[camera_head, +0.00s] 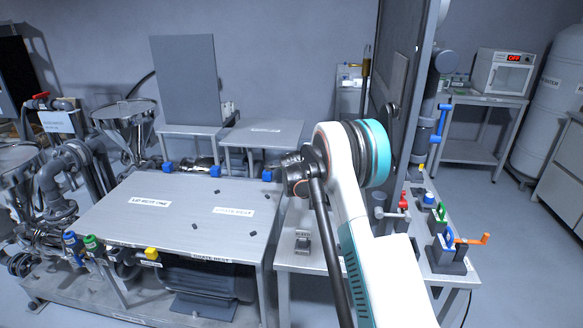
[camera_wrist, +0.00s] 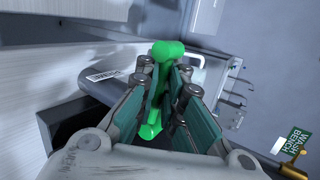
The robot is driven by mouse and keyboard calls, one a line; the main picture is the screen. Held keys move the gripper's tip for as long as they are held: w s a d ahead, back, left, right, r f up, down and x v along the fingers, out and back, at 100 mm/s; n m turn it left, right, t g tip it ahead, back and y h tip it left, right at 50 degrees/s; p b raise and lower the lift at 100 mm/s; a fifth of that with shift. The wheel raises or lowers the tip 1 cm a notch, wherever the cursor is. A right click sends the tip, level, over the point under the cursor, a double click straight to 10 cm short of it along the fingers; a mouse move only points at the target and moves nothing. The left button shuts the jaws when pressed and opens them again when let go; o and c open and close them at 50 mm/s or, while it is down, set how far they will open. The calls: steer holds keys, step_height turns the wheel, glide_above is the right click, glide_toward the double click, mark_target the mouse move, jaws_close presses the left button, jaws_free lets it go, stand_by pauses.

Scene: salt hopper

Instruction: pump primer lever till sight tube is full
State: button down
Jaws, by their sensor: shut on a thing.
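In the wrist view a green handle (camera_wrist: 168,52) with a rounded top stands between the two fingers of my gripper (camera_wrist: 167,86). The fingers are shut on it, and its lower end shows below them. I cannot tell from its look alone whether it is the primer lever. In the head view my white and teal arm fills the middle, and my gripper cannot be made out there. I cannot make out a sight tube in either view.
A steel table (camera_head: 170,225) with labels stands at left among pipes and funnels. A tall dark panel (camera_head: 398,80) rises behind my arm. Open floor lies at right.

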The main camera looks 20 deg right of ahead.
steer(key=shift+w+a+f, duration=0.1)
steer(key=shift+a, duration=0.2)
steer(key=c, duration=1.7)
jaws_free()
steer(key=shift+a, duration=0.1)
steer(key=shift+v, duration=6)
